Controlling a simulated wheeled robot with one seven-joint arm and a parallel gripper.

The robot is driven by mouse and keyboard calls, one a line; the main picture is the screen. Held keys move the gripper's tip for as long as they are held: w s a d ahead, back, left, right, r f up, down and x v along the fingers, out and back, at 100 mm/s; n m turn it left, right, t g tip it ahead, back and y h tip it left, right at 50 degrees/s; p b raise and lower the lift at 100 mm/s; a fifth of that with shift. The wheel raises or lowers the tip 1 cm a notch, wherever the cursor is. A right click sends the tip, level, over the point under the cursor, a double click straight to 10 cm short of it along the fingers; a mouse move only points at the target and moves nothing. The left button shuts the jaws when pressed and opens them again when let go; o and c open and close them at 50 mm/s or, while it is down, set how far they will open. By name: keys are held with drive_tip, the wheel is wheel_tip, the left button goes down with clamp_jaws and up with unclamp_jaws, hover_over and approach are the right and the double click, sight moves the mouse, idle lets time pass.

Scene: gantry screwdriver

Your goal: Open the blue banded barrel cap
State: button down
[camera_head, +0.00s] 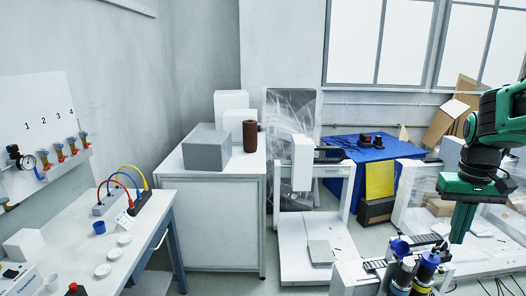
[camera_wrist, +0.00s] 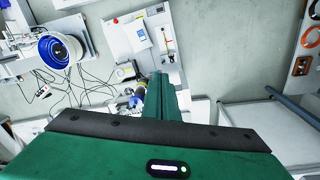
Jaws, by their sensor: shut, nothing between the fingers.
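Two small dark barrels stand side by side on a pale bench at the bottom right of the head view. The left barrel (camera_head: 400,274) has a blue top. The right barrel (camera_head: 426,270) also has a blue top, with yellow lower down. I cannot tell surely which one is the blue banded barrel. My green gripper (camera_head: 462,222) points down to the right of and above them, shut and empty, apart from both. In the wrist view my gripper (camera_wrist: 160,82) partly hides small blue and yellow parts (camera_wrist: 138,96) beside its fingers.
A white gantry frame (camera_head: 340,168) stands left of the barrels. A blue-covered table (camera_head: 345,143) is behind it. A white bench with cables (camera_head: 128,241) is at left. A blue and white spool (camera_wrist: 60,50) and loose cables show in the wrist view.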

drive_tip(key=s+a+f+m, duration=0.1)
drive_tip(key=s+a, duration=0.2)
drive_tip(key=s, duration=0.8)
drive_tip(key=shift+s+m, duration=0.15)
drive_tip(key=shift+m, duration=0.15)
drive_tip(key=c, duration=2.5)
unclamp_jaws()
drive_tip(key=s+a+f+m, duration=0.1)
drive_tip(key=s+a+f, duration=0.2)
drive_tip(key=s, duration=0.5)
drive_tip(key=shift+y, duration=0.4)
drive_tip(key=o, duration=0.8)
drive_tip(key=shift+s+a+f, duration=0.1)
drive_tip(key=shift+s+f, duration=0.1)
drive_tip(key=shift+s, duration=0.15)
drive_tip(key=shift+c, duration=0.2)
drive_tip(key=shift+s, duration=0.1)
